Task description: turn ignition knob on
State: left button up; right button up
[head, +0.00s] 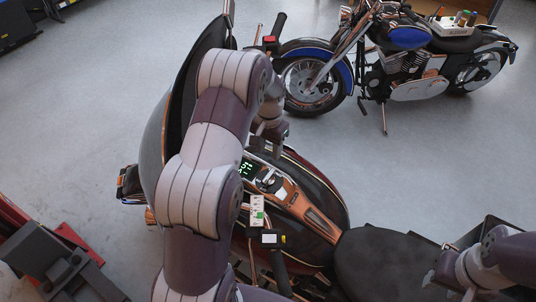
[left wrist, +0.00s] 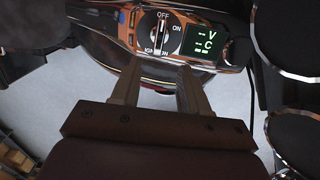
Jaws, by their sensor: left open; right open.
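The ignition knob (head: 268,182) is on the copper-and-black console of the near motorcycle, beside a green lit display (head: 246,168). In the left wrist view the knob (left wrist: 162,36) is a round dial with a pale upright bar lined up with the OFF mark; ON is to the right and IGN at the lower left. My left gripper (head: 265,150) is close to the console; its fingers (left wrist: 161,64) are open and empty, spread below the knob and apart from it in the picture. My right gripper (head: 437,281) is far to the right, beside the black seat (head: 385,262).
The handlebar grip (head: 277,268) and a small switch box (head: 257,212) lie near my left arm. A windscreen (head: 187,85) rises on its far side. A blue motorcycle (head: 400,60) stands behind. Grey floor is clear between the motorcycles.

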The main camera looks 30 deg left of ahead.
pick_arm(q)
jog(key=p, duration=0.4)
send_over(269, 175)
jog(key=f, duration=0.6)
jog(key=shift+s+d+f, duration=0.15)
jog(key=shift+s+f, duration=0.1)
jog(key=shift+f, duration=0.1)
jog(key=f, duration=0.3)
jog(key=w+f, duration=0.1)
jog(key=shift+a+f+p, duration=0.35)
jog(key=shift+f, duration=0.3)
jog(key=shift+s+d, duration=0.2)
jog(key=shift+s, duration=0.1)
jog(key=shift+w, duration=0.1)
grip_shut()
